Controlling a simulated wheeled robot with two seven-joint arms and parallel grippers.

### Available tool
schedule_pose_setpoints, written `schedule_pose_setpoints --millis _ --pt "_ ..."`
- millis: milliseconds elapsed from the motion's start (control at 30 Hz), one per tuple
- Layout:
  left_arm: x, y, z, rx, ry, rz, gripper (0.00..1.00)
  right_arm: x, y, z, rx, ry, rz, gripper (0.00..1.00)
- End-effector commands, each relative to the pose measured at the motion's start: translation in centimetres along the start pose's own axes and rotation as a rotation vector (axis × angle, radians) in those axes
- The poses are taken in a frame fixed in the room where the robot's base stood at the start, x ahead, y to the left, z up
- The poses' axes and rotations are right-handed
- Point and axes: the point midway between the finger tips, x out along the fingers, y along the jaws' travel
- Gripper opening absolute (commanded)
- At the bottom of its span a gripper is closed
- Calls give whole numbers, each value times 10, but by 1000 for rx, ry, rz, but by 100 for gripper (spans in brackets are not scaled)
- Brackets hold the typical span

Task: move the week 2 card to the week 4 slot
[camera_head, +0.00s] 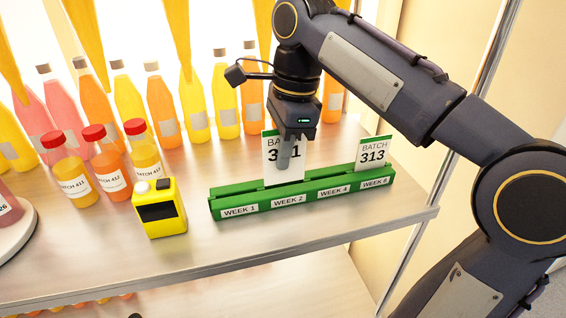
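A white card with a green top edge (270,171), reading BATCH and a number partly covered by a finger, stands upright at the week 2 place of the green holder (220,204). More of its face shows than of the BATCH 313 card (372,154) at the right end, so it appears raised. My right gripper (285,160) points down over the card, one finger across its front, and appears shut on it. The other finger is hidden behind it. The WEEK 4 label (334,190) is on the holder's front, with no card standing above it. My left gripper is out of view.
A yellow device (160,208) stands left of the holder. The shelf's metal front edge (300,248) runs close before the holder.

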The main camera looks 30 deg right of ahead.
Motion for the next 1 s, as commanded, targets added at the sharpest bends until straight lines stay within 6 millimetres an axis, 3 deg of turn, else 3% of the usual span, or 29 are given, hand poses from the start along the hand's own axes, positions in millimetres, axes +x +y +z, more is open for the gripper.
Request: schedule_pose_setpoints --millis 100,300,533,667,767,1000 --pt "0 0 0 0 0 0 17 -28 23 11 -4 -3 -7 0" --pt "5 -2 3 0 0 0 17 -43 70 27 -4 -2 -3 0" --pt "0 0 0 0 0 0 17 -57 97 37 0 -1 -1 0" --pt "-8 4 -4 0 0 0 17 -60 84 30 9 -4 6 0" --pt "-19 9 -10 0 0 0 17 -61 56 13 16 -10 9 0" --pt "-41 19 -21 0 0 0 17 -50 -7 -54 15 -11 7 0"
